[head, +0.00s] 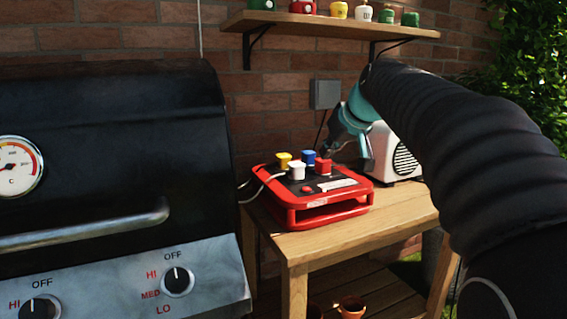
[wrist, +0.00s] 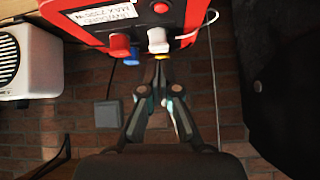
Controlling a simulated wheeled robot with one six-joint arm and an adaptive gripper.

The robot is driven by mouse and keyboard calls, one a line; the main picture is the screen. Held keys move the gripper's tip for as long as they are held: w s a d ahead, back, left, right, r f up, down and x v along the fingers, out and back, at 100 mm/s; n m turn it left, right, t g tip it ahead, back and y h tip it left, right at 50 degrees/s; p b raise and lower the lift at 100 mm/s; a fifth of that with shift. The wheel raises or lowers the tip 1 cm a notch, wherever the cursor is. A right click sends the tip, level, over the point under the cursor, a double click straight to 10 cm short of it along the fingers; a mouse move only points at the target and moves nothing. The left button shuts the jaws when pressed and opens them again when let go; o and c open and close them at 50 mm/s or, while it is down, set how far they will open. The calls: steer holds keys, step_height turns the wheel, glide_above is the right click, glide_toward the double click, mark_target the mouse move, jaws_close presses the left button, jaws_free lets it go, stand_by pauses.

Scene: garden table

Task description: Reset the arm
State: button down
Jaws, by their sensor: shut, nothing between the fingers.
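My gripper (head: 328,150) is shut and empty, at the back of the red power box (head: 300,221) on the wooden table. In the wrist view its fingertips (wrist: 161,70) meet in front of the yellow plug (wrist: 161,56), which they partly cover; I cannot tell whether they touch it. My arm in its black sleeve reaches in from the right of the head view. The box top bears a red plug (head: 323,167), a white plug (head: 296,171), a blue plug (head: 308,157) and the yellow plug, which shows clear in the head view (head: 283,159).
A black grill (head: 110,110) fills the left. A white speaker-like box (head: 403,158) stands right of the power box. A grey wall box (head: 325,94) and brick wall lie behind. Cables run left.

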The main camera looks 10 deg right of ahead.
steer(key=s+f+m+g+h, duration=0.1)
steer(key=s+f+m+g, duration=0.2)
steer(key=s+f, duration=0.8)
steer(key=s+a+f, duration=0.1)
steer(key=s+f, duration=0.6)
steer(key=s, duration=0.4)
steer(key=s+a+f+h, duration=0.1)
steer(key=s+f, duration=0.6)
steer(key=s, duration=0.3)
steer(key=shift+s+a+h, duration=0.25)
steer(key=shift+s+h, duration=0.05)
steer(key=shift+s, duration=0.05)
steer(key=shift+s, duration=0.1)
